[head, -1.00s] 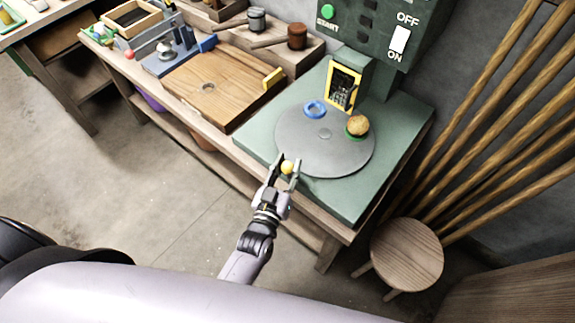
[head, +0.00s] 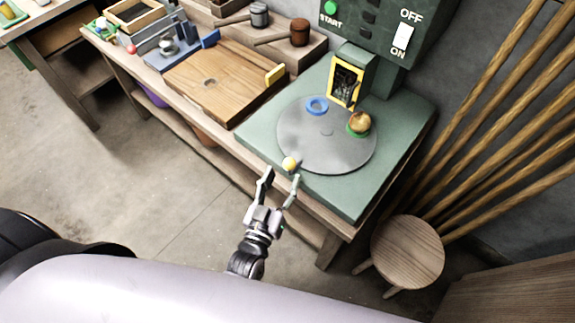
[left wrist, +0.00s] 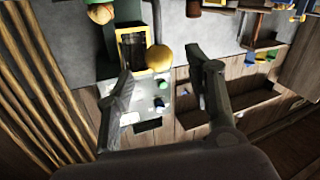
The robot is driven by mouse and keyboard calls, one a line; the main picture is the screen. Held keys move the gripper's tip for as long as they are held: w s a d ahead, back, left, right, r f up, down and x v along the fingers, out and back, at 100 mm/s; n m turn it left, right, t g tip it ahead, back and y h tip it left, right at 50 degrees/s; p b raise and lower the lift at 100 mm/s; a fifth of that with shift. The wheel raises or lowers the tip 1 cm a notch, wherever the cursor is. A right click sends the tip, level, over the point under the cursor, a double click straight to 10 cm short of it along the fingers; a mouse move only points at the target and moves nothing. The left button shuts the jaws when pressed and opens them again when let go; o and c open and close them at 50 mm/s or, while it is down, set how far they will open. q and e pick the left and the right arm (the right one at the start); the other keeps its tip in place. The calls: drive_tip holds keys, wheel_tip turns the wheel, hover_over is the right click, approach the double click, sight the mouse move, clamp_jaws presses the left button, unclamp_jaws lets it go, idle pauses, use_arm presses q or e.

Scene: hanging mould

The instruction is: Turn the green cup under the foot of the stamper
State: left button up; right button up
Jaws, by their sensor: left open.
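A grey turntable disc (head: 310,148) lies on the green machine bench. The green cup (head: 349,130) is at the disc's right side, with a brown ball-like lump (head: 360,122) in it. A blue ring-like cup (head: 317,106) is near the back of the disc. A yellow knob (head: 290,163) is at the near edge; it also shows in the left wrist view (left wrist: 159,58). The stamper housing with a yellow-framed opening (head: 334,75) stands behind the disc; its foot is not clear. My left gripper (head: 281,177) is open and empty, just short of the knob.
The control box with an ON/OFF switch (head: 402,38) is at the back. A wooden board (head: 215,85) and a tool block (head: 280,50) are to the left. A stool (head: 408,250) and leaning poles (head: 490,140) are to the right. The floor in front is clear.

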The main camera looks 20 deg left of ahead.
use_arm(q)
drive_tip(key=s, duration=0.6)
drive_tip(key=shift+s+a, duration=0.15)
drive_tip(key=shift+a, duration=0.1)
use_arm(e)
drive_tip(key=shift+c, duration=0.4)
